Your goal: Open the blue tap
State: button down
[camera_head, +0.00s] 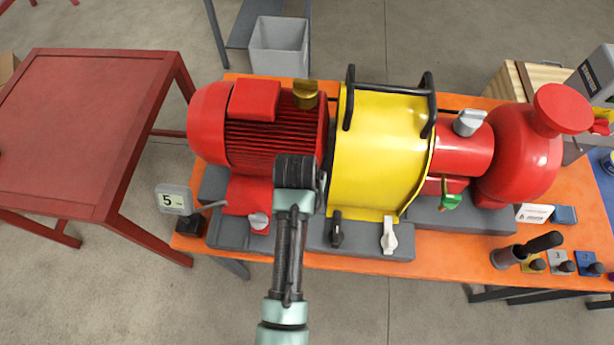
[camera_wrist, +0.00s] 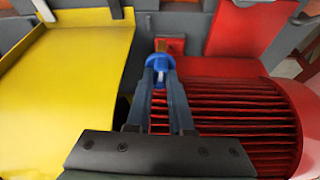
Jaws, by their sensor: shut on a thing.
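The blue tap (camera_wrist: 157,62) shows in the wrist view, in front of a small red block between the yellow guard and the ribbed red motor. My gripper (camera_wrist: 161,76) has its two fingers closed on the tap's handle, one on each side. The tap's lower part is partly covered by the fingers. In the head view, the end of my arm hides the tap and my fingers, at the gap between the motor (camera_head: 275,143) and the yellow guard (camera_head: 380,155).
A brass fitting (camera_head: 306,94) stands above the motor. A red table (camera_head: 88,125) stands at left, a grey bin (camera_head: 279,46) behind. Floor in front is clear.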

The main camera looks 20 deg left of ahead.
jog(key=shift+n+y, duration=0.3)
jog(key=shift+n, duration=0.3)
jog(key=c, duration=1.1)
grip_release()
jog(key=b+v, duration=0.1)
jog(key=v, duration=1.2)
jog(key=shift+b, duration=0.4)
jog(key=shift+w, duration=0.1)
